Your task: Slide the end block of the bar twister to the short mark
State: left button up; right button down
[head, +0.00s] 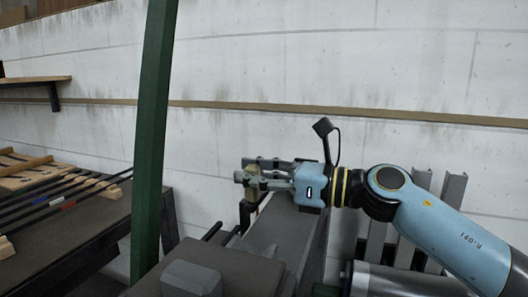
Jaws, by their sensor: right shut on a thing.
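The bar twister (262,232) is a dark grey machine with a long flat bed at the lower middle. My right gripper (252,178) reaches in from the right over the far end of this bed. It is shut on a small tan-grey piece (250,192), mostly hidden between the fingers. I cannot tell whether this piece belongs to the end block. A dark upright part stands just below the fingertips. No short mark can be made out. My left gripper is not in view.
A dark green post (153,140) rises left of the machine. A dark table (85,232) at the left holds several rods on wooden racks. Grey metal profiles (450,205) lean against the white block wall behind my right arm. A wooden shelf (35,80) hangs at upper left.

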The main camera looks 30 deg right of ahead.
jog(key=shift+s+a, duration=0.65)
jog(key=shift+a, duration=0.05)
jog(key=c, duration=1.1)
grip_release()
jog(key=shift+s+d, duration=0.2)
jog(key=shift+v, duration=3.5)
